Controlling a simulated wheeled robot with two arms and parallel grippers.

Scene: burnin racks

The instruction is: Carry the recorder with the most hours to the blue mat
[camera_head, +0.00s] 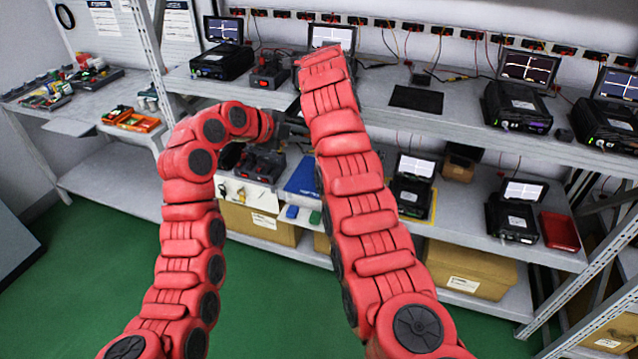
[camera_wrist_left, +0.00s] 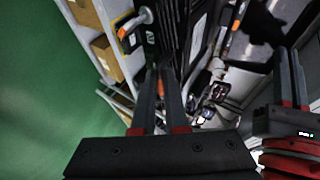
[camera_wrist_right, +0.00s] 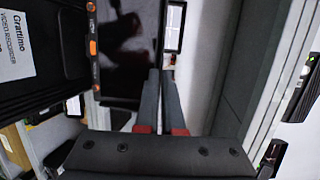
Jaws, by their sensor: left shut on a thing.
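My left gripper (camera_head: 285,125) is in front of the shelves, partly hidden by my right arm. In the left wrist view its fingers (camera_wrist_left: 165,90) are shut on part of a black recorder with orange latches (camera_wrist_left: 196,45). My right gripper is hidden behind its arm in the head view. Its fingers (camera_wrist_right: 163,85) look close together with nothing visible between them. A labelled black video recorder (camera_wrist_right: 35,60) is close by on the left there. The blue mat (camera_head: 302,178) is on the lower shelf, partly covered by my right arm. Hour readings are too small to read.
Recorders with lit screens stand on the upper shelf (camera_head: 222,62), (camera_head: 517,105), (camera_head: 607,122) and the lower shelf (camera_head: 411,195), (camera_head: 512,218). A black mat (camera_head: 416,99) is bare. A red item (camera_head: 559,231) lies at lower right. Cardboard boxes (camera_head: 470,272) are below.

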